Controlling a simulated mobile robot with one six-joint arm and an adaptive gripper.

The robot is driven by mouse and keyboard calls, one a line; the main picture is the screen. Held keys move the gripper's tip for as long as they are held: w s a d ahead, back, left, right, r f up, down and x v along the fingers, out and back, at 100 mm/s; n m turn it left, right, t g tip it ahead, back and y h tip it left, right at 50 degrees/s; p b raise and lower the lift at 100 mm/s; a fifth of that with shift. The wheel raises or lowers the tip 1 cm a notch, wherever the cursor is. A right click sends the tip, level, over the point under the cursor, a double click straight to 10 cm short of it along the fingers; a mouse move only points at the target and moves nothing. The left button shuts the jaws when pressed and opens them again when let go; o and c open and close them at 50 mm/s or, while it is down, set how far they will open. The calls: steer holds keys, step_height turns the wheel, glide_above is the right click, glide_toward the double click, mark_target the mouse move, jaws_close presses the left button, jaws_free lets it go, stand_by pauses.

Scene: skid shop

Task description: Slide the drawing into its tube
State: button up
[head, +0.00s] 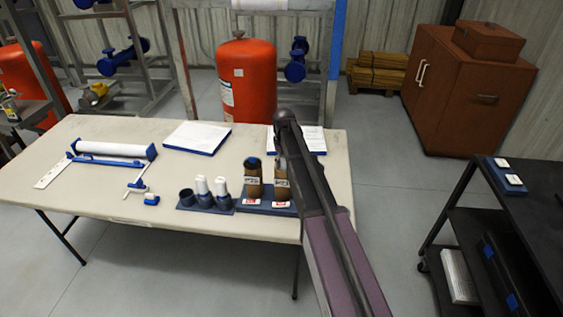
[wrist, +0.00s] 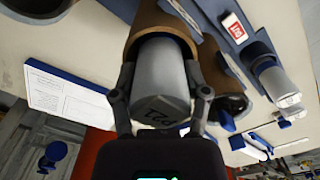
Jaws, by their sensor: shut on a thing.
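My gripper (wrist: 161,92) is shut on a rolled drawing (wrist: 160,70), a pale grey-white roll with dark marking on its near end. The roll's far part sits within the mouth of a brown cardboard tube (wrist: 148,22); how deep it reaches is hidden. In the head view this tube (head: 283,186) stands in a blue rack, partly covered by my arm, and the gripper is mostly hidden. A second brown tube (head: 253,184) stands to its left with a dark top; it also shows in the wrist view (wrist: 213,62).
Two white rolls (head: 203,186) stand in dark blue cups left of the tubes; the leftmost cup (head: 187,197) is empty. A blue holder with a white roll (head: 110,149) and papers (head: 197,136) lie on the table (head: 75,200). A black cart (head: 525,215) stands right.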

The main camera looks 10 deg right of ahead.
steer(key=shift+f, duration=0.35)
steer(key=o, duration=1.3)
steer(key=shift+r, duration=0.2)
steer(key=shift+s+r+p, duration=0.1)
steer(key=shift+r+p, duration=3.15)
steer(key=shift+r, duration=0.1)
steer(key=s+m, duration=0.1)
steer(key=s, duration=0.8)
steer(key=s+m, duration=0.2)
steer(key=s, duration=0.8)
steer(key=s+m, duration=0.2)
steer(key=s, duration=0.8)
steer(key=shift+a, duration=0.35)
